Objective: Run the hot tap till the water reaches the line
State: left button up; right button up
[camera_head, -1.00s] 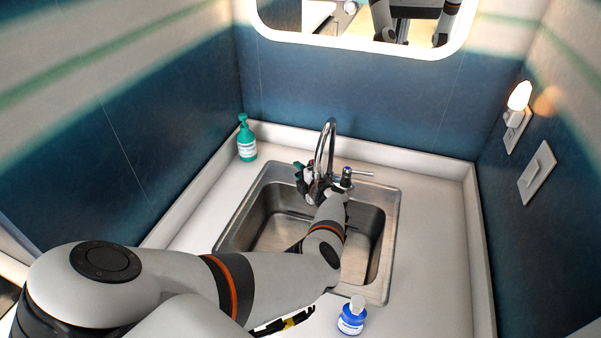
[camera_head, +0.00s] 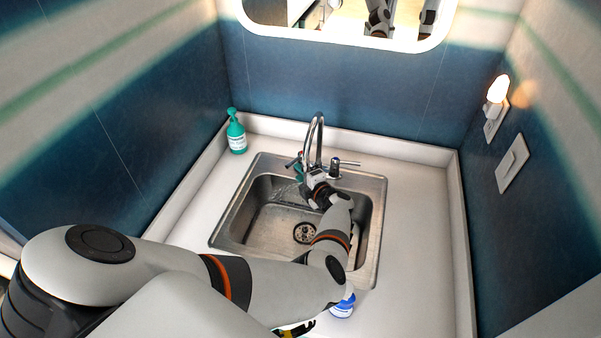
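The chrome tap (camera_head: 319,130) has a tall curved spout at the back of the steel sink. A lever handle (camera_head: 350,163) with a blue mark shows on its right. A thin lever (camera_head: 291,163) shows on its left, partly hidden by a gripper finger. My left gripper (camera_head: 303,172) is at the left side of the tap base, its wrist over the back of the basin. Whether its fingers are apart or touch the lever is too small to tell. Pale streaks in the basin (camera_head: 253,222) may be water. The drain shows; no fill line is discernible. My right gripper is not identifiable.
A green pump bottle (camera_head: 236,135) stands at the back left of the counter. A blue bottle (camera_head: 342,309) stands in front of the sink, mostly hidden by my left arm. The counter right of the sink (camera_head: 418,220) is clear. Walls enclose the back and sides.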

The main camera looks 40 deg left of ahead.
pick_arm(q)
jog(key=shift+c, duration=0.4)
jog(key=shift+a, duration=0.2)
jog(key=c, duration=0.3)
jog(key=a+m, duration=0.1)
jog(key=a+r+m+t, duration=0.1)
jog(key=a+m+t+y+b, duration=0.1)
jog(key=shift+s+r+m, duration=0.2)
jog(key=shift+s+m, duration=0.1)
jog(key=shift+s, duration=0.05)
grip_shut()
jog(key=s+d+f+n+t+h+b, duration=0.1)
jog(key=s+d+n+t+h+b, duration=0.3)
jog(key=n, duration=1.2)
jog(key=s+d+n+t+h+b, duration=0.2)
jog(key=s+n+t+h, duration=0.4)
jog(key=n, duration=1)
jog(key=g, duration=0.1)
send_near(295, 161)
jog(key=w+d, duration=0.3)
jog(key=w, duration=0.2)
jog(key=shift+a+f+h+b, duration=0.1)
jog(key=shift+a+h+b, duration=0.2)
jog(key=shift+a+b, duration=1.15)
